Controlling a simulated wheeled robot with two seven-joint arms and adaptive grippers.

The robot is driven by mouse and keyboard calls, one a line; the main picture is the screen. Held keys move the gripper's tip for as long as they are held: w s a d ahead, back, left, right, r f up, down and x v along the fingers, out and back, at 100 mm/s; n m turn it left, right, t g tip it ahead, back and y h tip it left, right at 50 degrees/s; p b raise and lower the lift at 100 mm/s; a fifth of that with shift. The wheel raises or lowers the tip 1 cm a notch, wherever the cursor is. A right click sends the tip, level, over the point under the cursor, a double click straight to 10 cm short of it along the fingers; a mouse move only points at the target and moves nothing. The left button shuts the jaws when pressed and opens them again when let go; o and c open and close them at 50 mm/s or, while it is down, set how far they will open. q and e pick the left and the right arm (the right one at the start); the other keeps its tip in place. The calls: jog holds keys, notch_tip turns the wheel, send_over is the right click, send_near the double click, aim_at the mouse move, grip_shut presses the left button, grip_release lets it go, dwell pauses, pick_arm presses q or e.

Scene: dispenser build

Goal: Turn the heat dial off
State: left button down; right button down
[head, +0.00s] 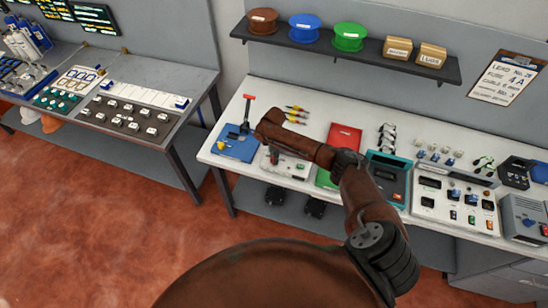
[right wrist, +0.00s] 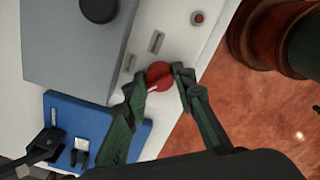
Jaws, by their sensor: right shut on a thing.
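The heat dial (right wrist: 160,75) is a round red knob with a white pointer mark toward the lower left in the right wrist view. It sits on the pale front panel (right wrist: 190,45) of a grey box unit. My right gripper (right wrist: 160,79) has a finger on each side of the dial and is shut on it. In the head view my right arm reaches over the bench to this unit (head: 298,168), and the wrist hides the dial and most of the gripper (head: 274,152). My left gripper is not in view.
A blue-based tool (head: 235,147) with a red-handled lever stands left of the unit, close to the gripper. A red and green item (head: 345,138) lies to the right. The panel also has a small red button (right wrist: 198,18) and slots. A shelf (head: 350,57) with spools hangs above.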

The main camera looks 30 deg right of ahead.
jog(key=shift+a+n, duration=0.1)
jog(key=shift+n, duration=0.8)
jog(key=c, duration=1.6)
grip_release()
notch_tip(320, 180, up, 12)
